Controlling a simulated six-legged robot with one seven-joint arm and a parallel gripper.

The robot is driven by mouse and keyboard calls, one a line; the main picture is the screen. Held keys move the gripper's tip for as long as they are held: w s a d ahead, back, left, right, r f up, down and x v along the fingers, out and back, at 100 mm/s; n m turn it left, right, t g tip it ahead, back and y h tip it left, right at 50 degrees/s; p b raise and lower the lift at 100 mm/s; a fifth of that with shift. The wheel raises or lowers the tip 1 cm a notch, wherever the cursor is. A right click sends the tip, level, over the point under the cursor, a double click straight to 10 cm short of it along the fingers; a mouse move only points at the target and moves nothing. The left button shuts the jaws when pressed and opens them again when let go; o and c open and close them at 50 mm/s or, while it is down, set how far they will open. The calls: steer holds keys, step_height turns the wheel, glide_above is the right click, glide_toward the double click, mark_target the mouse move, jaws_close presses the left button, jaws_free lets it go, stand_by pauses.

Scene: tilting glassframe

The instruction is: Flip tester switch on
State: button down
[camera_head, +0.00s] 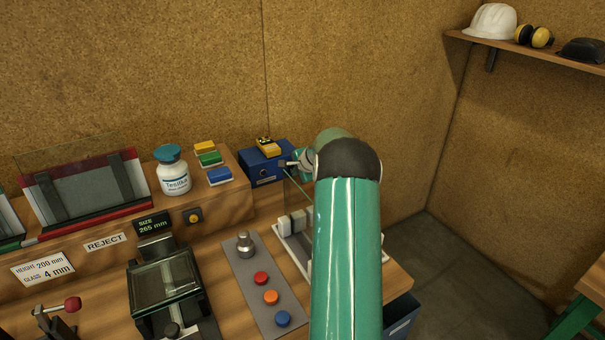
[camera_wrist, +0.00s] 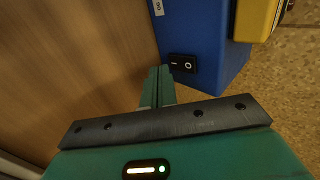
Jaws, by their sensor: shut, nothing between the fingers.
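The tester is a blue box (camera_head: 266,174) at the back of the bench, with a yellow unit (camera_head: 268,147) on top. In the wrist view the blue box (camera_wrist: 205,30) carries a black rocker switch (camera_wrist: 184,64) marked with a line and a circle. My gripper (camera_wrist: 160,70) is shut and empty, its fingertips right beside the line-marked end of the switch. I cannot tell whether they touch it or which way the rocker is tipped. In the head view my gripper (camera_head: 286,164) is at the right of the box front, partly hidden by my arm.
A wooden ledge (camera_head: 225,202) left of the tester holds a bottle (camera_head: 172,170) and coloured blocks (camera_head: 209,158). A white-edged fixture with a glass pane (camera_head: 294,224) stands in front of the tester, close under my arm. A button panel (camera_head: 256,280) lies nearer.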

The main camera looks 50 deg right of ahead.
steer(key=shift+w+d, duration=0.25)
steer(key=shift+w, duration=0.45)
steer(key=shift+w+f, duration=0.15)
steer(key=shift+r, duration=0.85)
